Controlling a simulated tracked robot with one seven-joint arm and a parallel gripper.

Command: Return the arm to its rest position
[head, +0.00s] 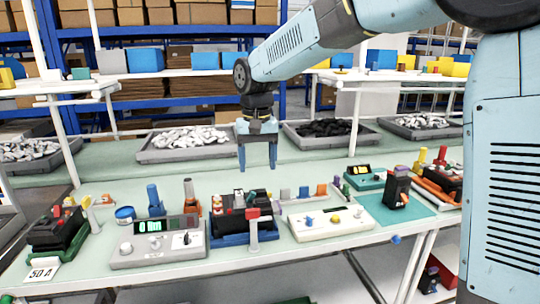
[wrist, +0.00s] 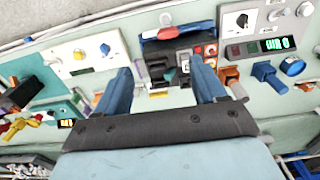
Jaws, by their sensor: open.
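My arm reaches across the upper part of the head view, with my gripper (head: 258,166) hanging fingers down above the bench (head: 120,185). Its two blue fingers are apart with nothing between them. In the wrist view my gripper (wrist: 165,78) also shows open and empty. A black breaker on a blue holder (head: 238,222), with a red-topped lever in front, stands on the bench below and nearer than the gripper. The same breaker (wrist: 182,60) shows beyond the fingertips in the wrist view. The fingers appear clear of it.
A grey test unit with a green display (head: 158,243) stands left of the breaker, and a white panel (head: 330,222) stands right. Another dark breaker (head: 397,188) is on a teal mat (head: 420,212). Trays of parts (head: 187,143) lie behind; shelves with blue bins (head: 205,60) stand farther back.

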